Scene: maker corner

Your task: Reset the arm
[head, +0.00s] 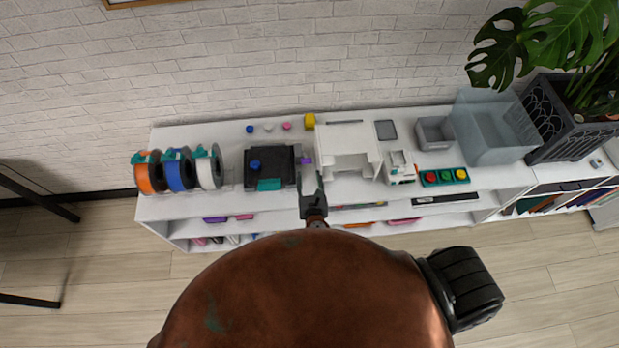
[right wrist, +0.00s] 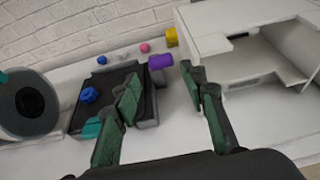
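My right gripper (head: 311,183) reaches over the front of the white shelf top, between a black print bed and a white machine frame. In the right wrist view, its two green-padded fingers (right wrist: 160,84) stand wide apart with nothing between them. The white machine frame (head: 349,143) stands to the right. My left gripper is out of view.
Orange, blue and white filament spools (head: 177,172) stand at left. Small coloured pieces and a yellow block (head: 310,121) lie at the back. At right are a button panel (head: 444,177), a grey bin (head: 434,132), a clear box (head: 490,128) and a plant pot (head: 560,130).

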